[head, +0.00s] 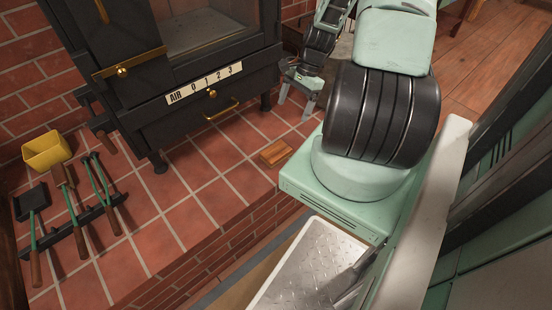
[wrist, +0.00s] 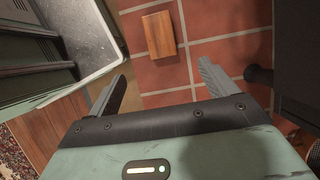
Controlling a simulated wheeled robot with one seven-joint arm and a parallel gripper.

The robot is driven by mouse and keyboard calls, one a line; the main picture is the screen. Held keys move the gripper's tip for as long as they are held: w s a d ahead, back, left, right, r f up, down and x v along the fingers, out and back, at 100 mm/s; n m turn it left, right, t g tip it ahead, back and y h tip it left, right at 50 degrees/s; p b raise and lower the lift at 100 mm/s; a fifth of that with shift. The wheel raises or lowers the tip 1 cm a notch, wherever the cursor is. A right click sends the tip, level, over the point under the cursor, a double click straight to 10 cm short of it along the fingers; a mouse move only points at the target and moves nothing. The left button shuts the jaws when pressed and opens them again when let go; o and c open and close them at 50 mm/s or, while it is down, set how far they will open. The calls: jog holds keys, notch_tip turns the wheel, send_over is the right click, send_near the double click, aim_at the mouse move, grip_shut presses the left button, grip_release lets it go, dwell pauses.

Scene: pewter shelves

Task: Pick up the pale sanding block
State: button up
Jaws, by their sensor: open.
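The sanding block (head: 274,153) is a small orange-brown wooden-looking block lying on the red tiled hearth, near its brick edge. In the wrist view the block (wrist: 159,34) lies beyond my fingertips, roughly centred between them and apart from both. My gripper (head: 299,98) is open and empty, to the right of and behind the block in the head view. In the wrist view its two grey fingers (wrist: 163,76) are spread wide. Nothing covers the block in either view.
A black stove (head: 170,120) with a brass handle stands behind the block. Fire tools (head: 77,215) and a yellow bucket (head: 46,151) are at the left. A metal-floored tray (head: 312,268) is in front. The tiles around the block are clear.

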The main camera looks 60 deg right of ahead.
jog(key=b, duration=0.4)
send_over(277, 150)
jog(key=d, duration=0.3)
jog(key=f, duration=1)
jog(key=shift+s+a+f, duration=0.25)
jog(key=shift+s+f, duration=0.1)
jog(key=shift+f, duration=0.05)
jog(key=shift+b+x, duration=0.9)
jog(key=shift+x, duration=1.8)
jog(key=shift+w+a, duration=0.1)
jog(key=shift+a, duration=0.05)
jog(key=shift+f, duration=0.2)
jog(key=c, duration=1.1)
